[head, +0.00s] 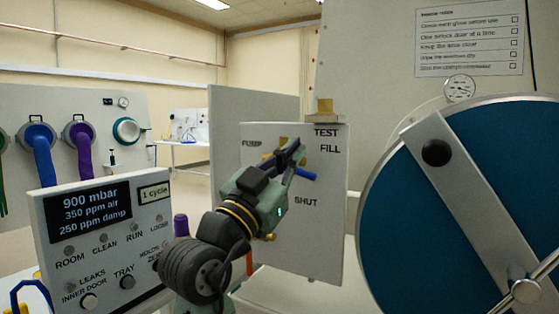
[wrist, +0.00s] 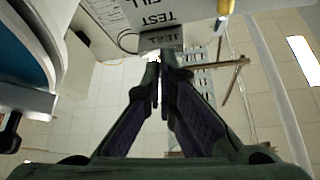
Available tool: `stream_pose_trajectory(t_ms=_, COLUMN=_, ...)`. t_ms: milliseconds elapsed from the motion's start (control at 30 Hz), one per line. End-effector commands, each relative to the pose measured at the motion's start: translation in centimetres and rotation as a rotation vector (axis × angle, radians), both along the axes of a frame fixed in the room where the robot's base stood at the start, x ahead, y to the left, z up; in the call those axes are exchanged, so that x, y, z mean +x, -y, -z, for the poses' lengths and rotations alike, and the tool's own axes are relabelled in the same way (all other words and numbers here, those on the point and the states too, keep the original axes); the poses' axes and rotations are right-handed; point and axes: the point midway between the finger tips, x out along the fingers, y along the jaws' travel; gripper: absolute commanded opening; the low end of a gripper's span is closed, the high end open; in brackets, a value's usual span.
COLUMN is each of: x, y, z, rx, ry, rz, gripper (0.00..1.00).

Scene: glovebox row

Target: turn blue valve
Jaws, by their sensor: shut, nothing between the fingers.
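The blue valve shows as a short blue handle (head: 306,174) on the white panel (head: 322,235), which carries the labels PUMP, TEST, FILL and SHUT. The handle's visible end points right and slightly down, between FILL and SHUT. My gripper (head: 297,150) is in front of the panel and hides the rest of the valve. Whether it touches the handle I cannot tell. In the wrist view my gripper (wrist: 161,62) has its fingers together with nothing between them, and TEST and FILL appear upside down above the tips. I cannot make out the blue handle there.
A large round blue door (head: 455,220) with a grey bar stands close on the right. A control box (head: 105,245) with a display and knobs is at the lower left. A brass fitting (head: 324,106) tops the valve panel. Gloved ports (head: 75,145) line the left wall.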

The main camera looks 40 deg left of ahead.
Motion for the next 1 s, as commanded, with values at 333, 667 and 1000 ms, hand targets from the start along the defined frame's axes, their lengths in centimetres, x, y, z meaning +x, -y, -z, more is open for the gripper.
stream_pose_trajectory(t_ms=333, x=3.0, y=-1.1, z=1.2, rx=-0.003, ry=-0.002, rz=-0.001, gripper=0.0)
stream_pose_trajectory(t_ms=667, x=3.1, y=-1.4, z=2.4, rx=0.001, ry=0.001, rz=-0.001, gripper=0.0)
stream_pose_trajectory(t_ms=1000, x=3.3, y=-1.4, z=2.5, rx=0.008, ry=-0.001, rz=-0.001, gripper=0.0)
